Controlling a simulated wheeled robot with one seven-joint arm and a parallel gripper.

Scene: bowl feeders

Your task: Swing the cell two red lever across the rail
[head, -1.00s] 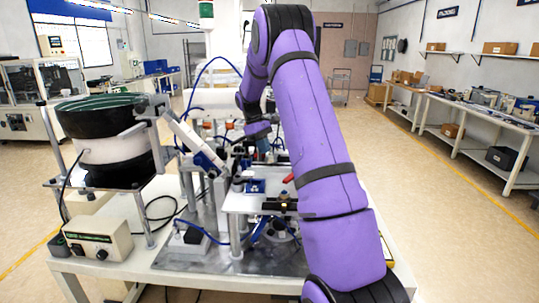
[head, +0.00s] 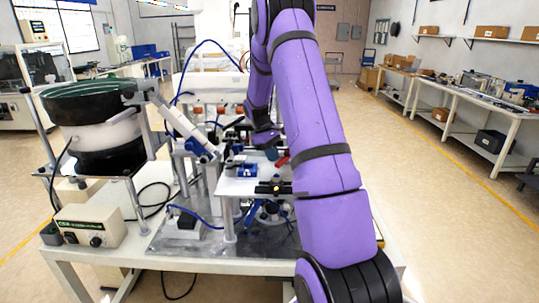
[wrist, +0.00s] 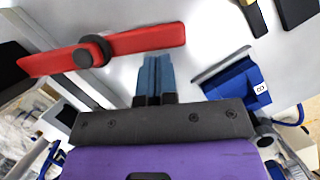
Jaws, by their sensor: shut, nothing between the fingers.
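A red lever (wrist: 135,43) with a dark round pivot lies across a grey rail in the wrist view, over a pale plate (wrist: 215,35). In the head view the lever (head: 283,161) shows as a small red piece beside my arm, mostly hidden. My gripper (wrist: 155,62) is shut and empty, its blue fingertips together. In the wrist view they are just below the lever's right arm, with a small gap in the picture; contact cannot be told. In the head view the gripper (head: 271,153) is close to the lever's left. No cell number is readable by the lever.
A blue block (wrist: 235,88) with a white label stands right of my fingers. A black and yellow part (wrist: 252,16) is at the upper right. The bowl feeder (head: 100,130) and control box (head: 90,225) stand left on the bench. My purple arm hides the bench's right side.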

